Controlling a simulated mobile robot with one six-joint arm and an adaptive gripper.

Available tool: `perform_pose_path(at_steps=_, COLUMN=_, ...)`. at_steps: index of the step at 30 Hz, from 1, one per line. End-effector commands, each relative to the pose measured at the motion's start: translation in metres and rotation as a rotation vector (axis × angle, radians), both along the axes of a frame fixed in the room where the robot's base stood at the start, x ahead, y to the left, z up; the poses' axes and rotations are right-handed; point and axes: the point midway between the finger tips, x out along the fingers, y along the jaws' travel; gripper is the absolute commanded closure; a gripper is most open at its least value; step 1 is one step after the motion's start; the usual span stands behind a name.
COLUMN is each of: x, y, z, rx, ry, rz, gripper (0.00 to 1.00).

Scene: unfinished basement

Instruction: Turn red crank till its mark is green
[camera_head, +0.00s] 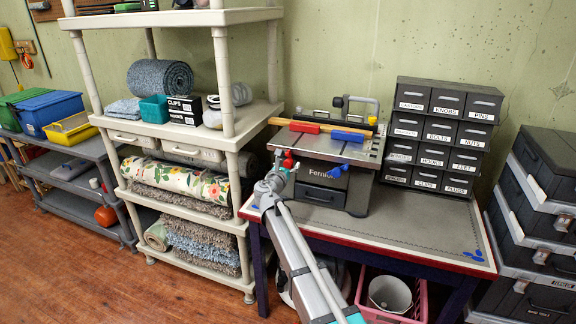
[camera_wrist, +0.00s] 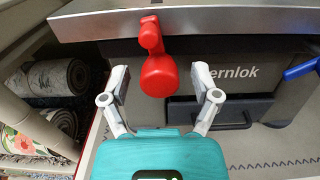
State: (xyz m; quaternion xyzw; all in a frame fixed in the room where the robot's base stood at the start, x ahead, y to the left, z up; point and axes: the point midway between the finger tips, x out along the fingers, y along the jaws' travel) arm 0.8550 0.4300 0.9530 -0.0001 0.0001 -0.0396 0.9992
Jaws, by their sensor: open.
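The red crank (camera_wrist: 157,72) hangs below the front edge of the grey machine top, its rounded knob pointing down. It also shows small in the head view (camera_head: 288,160), partly behind my arm. My gripper (camera_wrist: 158,74) is open, with one finger on each side of the knob and a visible gap on both sides. In the head view my gripper (camera_head: 279,176) is at the left front of the machine (camera_head: 350,190). I cannot make out the crank's mark in either view.
A blue crank (camera_head: 338,170) sits to the right on the same machine front. Red (camera_head: 304,127) and blue (camera_head: 347,135) pieces lie on the machine top. A black drawer cabinet (camera_head: 440,135) stands to the right. The workbench's right front (camera_head: 430,235) is mostly clear. Shelving (camera_head: 232,140) stands left.

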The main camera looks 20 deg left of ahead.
Motion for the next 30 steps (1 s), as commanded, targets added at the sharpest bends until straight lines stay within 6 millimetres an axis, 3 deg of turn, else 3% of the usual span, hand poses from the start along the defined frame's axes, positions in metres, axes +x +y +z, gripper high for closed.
perform_pose_path(at_steps=7, x=-0.0001, y=0.0, z=0.0, rx=0.0, ry=0.0, rz=0.0, gripper=0.23)
perform_pose_path(at_steps=18, x=-0.0001, y=0.0002, z=0.0, rx=0.0, ry=0.0, rz=0.0, gripper=0.91)
perform_pose_path(at_steps=20, x=-0.0001, y=0.0002, z=0.0, rx=0.0, ry=0.0, rz=0.0, gripper=1.0)
perform_pose_path(at_steps=30, x=0.0, y=0.0002, z=0.0001, rx=0.031, ry=-0.002, rz=0.0, gripper=1.0)
